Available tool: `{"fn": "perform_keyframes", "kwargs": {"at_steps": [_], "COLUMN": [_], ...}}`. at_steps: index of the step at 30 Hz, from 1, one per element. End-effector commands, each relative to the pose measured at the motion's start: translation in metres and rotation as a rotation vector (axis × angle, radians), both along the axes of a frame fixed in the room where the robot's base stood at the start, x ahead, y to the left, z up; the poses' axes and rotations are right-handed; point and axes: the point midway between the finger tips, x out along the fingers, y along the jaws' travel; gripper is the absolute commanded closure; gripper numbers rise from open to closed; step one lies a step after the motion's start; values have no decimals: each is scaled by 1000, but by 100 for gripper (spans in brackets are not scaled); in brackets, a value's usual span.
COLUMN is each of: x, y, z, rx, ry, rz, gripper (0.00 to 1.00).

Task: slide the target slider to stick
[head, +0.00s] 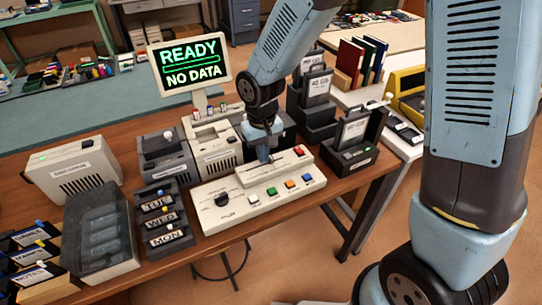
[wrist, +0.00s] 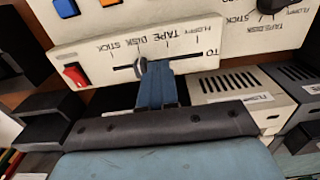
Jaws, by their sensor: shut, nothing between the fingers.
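The beige console (head: 237,213) stands on the wooden table, with a raised rear strip carrying the slider slot. In the wrist view, the target slider's dark knob (wrist: 140,67) sits in the slot near the DISK mark, one mark short of STICK at the left end. TAPE and FLOPPY are marked further right, and "TO" is printed at the right end. My gripper (wrist: 156,66) is shut and empty, its tip at the slot just right of the knob, on the TAPE side. They look close together; I cannot tell whether they touch. In the head view, my gripper (head: 264,160) hides the knob.
The console has a black dial (head: 222,199), several coloured buttons and a red rocker (wrist: 74,75). A screen (head: 191,66) reads READY, NO DATA. Drive boxes (head: 215,145) stand behind the console, and a dark cartridge holder (head: 350,158) stands to its right.

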Motion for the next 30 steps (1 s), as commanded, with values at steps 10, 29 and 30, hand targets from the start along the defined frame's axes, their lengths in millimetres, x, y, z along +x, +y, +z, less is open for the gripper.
{"fn": "perform_keyframes", "kwargs": {"at_steps": [10,29,30], "x": [0,0,0], "y": [0,0,0], "z": [-8,-13,-13], "rx": [-1,-1,-1], "ry": [2,1,1], "rz": [0,-1,-1], "gripper": [100,100,100]}}
